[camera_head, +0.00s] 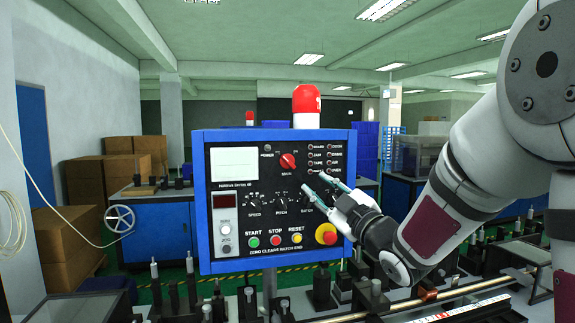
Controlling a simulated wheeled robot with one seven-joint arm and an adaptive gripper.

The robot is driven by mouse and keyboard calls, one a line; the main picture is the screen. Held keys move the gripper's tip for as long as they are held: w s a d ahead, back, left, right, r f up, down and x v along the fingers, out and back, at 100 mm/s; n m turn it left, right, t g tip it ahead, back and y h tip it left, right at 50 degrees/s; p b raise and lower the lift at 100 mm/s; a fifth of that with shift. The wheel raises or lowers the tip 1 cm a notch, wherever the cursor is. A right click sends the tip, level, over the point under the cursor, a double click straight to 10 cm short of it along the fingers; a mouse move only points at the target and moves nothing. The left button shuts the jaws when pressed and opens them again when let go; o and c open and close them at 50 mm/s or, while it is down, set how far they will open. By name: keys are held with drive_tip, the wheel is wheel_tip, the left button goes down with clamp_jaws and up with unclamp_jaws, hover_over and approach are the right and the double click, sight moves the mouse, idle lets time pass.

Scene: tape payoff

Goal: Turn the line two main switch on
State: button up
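The main switch (287,161) is a red rotary knob high on the black face of a blue-framed control panel (201,180). A label below it appears to read MAIN. Its pointer is turned at a slant, and I cannot read its on or off marks. My gripper (314,181) is in front of the panel, just below and right of the switch. Its two greenish fingers are apart with nothing between them, and they point up and left towards the knob. The fingers do not appear to touch the knob. No marking that I can read says line two.
Speed, pitch and batch knobs (281,203) sit below the switch. Green start (254,242), red stop (275,241) and yellow reset (297,238) buttons line the bottom, beside an emergency stop (326,234). A red beacon (306,98) shows above the panel. Machine parts fill the foreground.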

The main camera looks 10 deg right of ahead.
sight(290, 163)
drive_tip(key=p+x, duration=0.1)
drive_tip(key=x, duration=1.1)
drive_tip(key=shift+w+a+r, duration=0.1)
drive_tip(key=shift+w, duration=0.2)
clamp_jaws()
